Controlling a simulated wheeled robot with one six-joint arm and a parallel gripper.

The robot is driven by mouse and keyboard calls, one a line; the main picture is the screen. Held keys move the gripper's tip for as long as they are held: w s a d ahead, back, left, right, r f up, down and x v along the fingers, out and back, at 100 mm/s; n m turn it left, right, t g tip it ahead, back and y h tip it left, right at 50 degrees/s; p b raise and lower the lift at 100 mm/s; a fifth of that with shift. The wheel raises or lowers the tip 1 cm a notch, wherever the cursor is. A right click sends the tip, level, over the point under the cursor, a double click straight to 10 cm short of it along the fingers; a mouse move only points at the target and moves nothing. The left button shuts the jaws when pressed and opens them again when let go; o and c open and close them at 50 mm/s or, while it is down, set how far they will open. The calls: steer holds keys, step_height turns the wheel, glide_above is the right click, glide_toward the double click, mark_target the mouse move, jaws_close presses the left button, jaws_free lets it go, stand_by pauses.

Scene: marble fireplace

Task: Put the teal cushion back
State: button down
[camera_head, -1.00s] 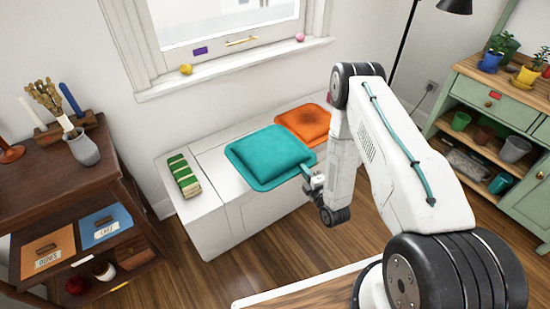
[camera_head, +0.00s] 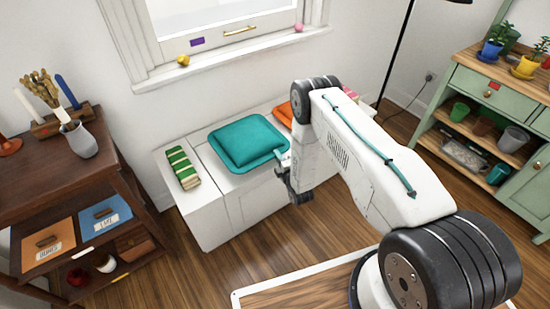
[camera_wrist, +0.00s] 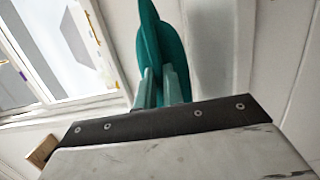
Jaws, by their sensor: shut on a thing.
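The teal cushion (camera_head: 247,143) is a padded square with a flat rim. It lies flat over the white bench under the window, between a green striped folded cloth (camera_head: 182,168) and an orange cushion (camera_head: 283,114). My gripper (camera_head: 285,160) is shut on its right edge. In the wrist view the teal cushion (camera_wrist: 163,50) shows nearly edge-on between the fingers of my gripper (camera_wrist: 160,88). I cannot tell whether its underside touches the bench (camera_head: 206,213). My arm hides most of the orange cushion.
The windowsill (camera_head: 225,66) above the bench holds small items. A dark wooden shelf unit (camera_head: 40,180) with a vase stands at the left. A green cabinet (camera_head: 490,110) with pots stands at the right. A floor lamp (camera_head: 397,50) stands behind my arm.

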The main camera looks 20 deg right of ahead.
steer(key=w, duration=0.2)
steer(key=shift+w+f, duration=0.1)
steer(key=shift+w, duration=0.25)
steer(key=shift+w+f, duration=0.2)
steer(key=shift+f, duration=1.6)
steer(key=shift+f, duration=0.15)
steer(key=c, duration=1.5)
jaws_free()
